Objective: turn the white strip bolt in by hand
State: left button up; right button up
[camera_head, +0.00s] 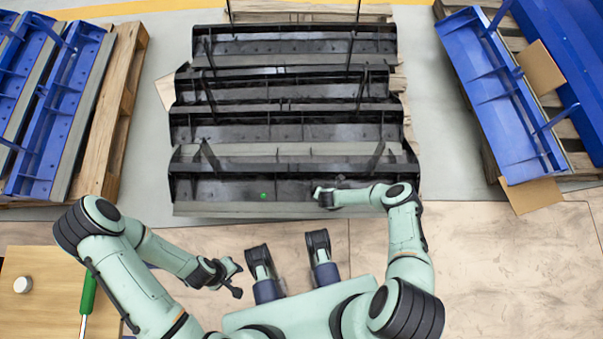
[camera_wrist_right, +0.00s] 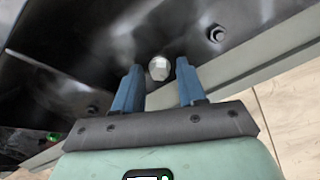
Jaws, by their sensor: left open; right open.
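The white strip bolt (camera_wrist_right: 159,68) shows a pale hex head in the right wrist view, on the dark face of the front black carrier (camera_head: 230,188). My right gripper (camera_wrist_right: 160,75) is open, with one blue finger on each side of the bolt head. The head appears between or just beyond the fingertips; I cannot tell whether they touch it. In the head view my right gripper (camera_head: 322,197) is at the front carrier, and the bolt is not visible there. My left gripper (camera_head: 232,278) is open and empty, low over the floor in front of my body.
A green spot (camera_head: 264,196) is left of my right gripper. Blue carriers (camera_head: 70,110) stand on pallets at both sides. A wooden table (camera_head: 40,260) at lower left holds a green-handled tool (camera_head: 88,293) and a white round piece (camera_head: 22,285).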

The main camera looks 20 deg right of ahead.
jog(key=n, duration=0.3)
jog(key=shift+w, duration=0.15)
jog(key=n+b, duration=0.1)
jog(key=n, duration=0.4)
jog(key=n+b, duration=0.1)
jog(key=n, duration=0.4)
jog(key=shift+f, duration=0.1)
jog(key=n, duration=0.2)
jog(key=shift+n+b, duration=0.3)
jog(key=shift+b, duration=0.1)
jog(key=shift+n, duration=0.9)
